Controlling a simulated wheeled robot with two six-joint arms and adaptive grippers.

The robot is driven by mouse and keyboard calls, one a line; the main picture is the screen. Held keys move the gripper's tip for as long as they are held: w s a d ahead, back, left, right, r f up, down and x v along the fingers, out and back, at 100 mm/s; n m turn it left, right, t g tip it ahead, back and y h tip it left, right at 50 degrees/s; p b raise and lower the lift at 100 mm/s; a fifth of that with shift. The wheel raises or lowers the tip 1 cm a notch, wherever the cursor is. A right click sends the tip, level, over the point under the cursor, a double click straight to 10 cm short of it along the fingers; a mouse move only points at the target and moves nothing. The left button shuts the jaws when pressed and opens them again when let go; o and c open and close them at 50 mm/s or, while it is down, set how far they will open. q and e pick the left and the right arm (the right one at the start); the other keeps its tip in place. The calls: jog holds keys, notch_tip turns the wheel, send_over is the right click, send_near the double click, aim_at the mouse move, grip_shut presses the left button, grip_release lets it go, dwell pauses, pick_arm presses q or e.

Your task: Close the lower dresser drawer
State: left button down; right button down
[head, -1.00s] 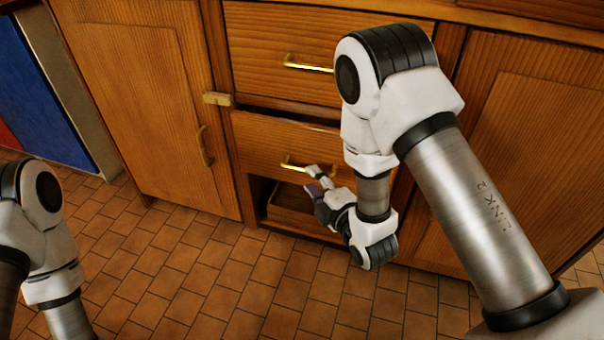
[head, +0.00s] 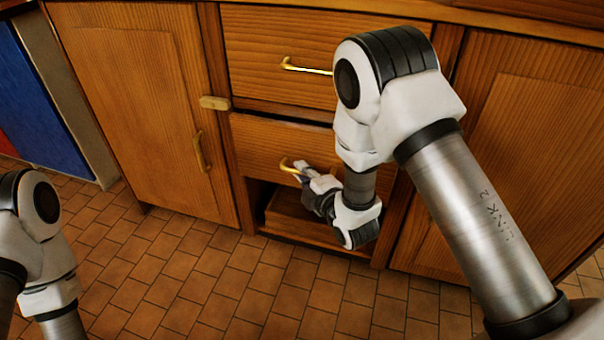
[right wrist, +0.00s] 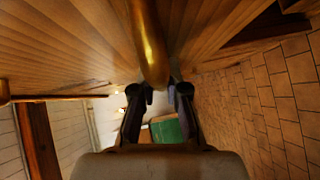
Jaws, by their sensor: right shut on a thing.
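The lower drawer (head: 262,140) is a wooden front with a brass handle (head: 285,165), below another drawer (head: 265,50). A dark gap shows along its top edge; how far it stands out is hard to tell. My right gripper (head: 302,171) is at this handle and hides its right part. In the right wrist view the brass handle (right wrist: 150,45) runs down between the two dark fingertips of the gripper (right wrist: 160,95), which is shut on it. My left arm shows at the left edge of the head view, but its gripper is out of the picture.
A cupboard door (head: 135,100) with a brass handle stands left of the drawers, another door (head: 500,150) to the right. An open compartment (head: 262,200) lies below the lower drawer. The tiled floor (head: 190,270) in front is clear.

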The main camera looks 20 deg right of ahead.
aim_at(308, 163)
jog(key=w+d, duration=0.2)
jog(key=shift+w+r, duration=0.1)
jog(key=shift+w, duration=0.3)
jog(key=c, duration=1.2)
grip_release()
jog(key=shift+w, duration=0.1)
jog(key=v, duration=1.2)
jog(key=shift+a, duration=0.1)
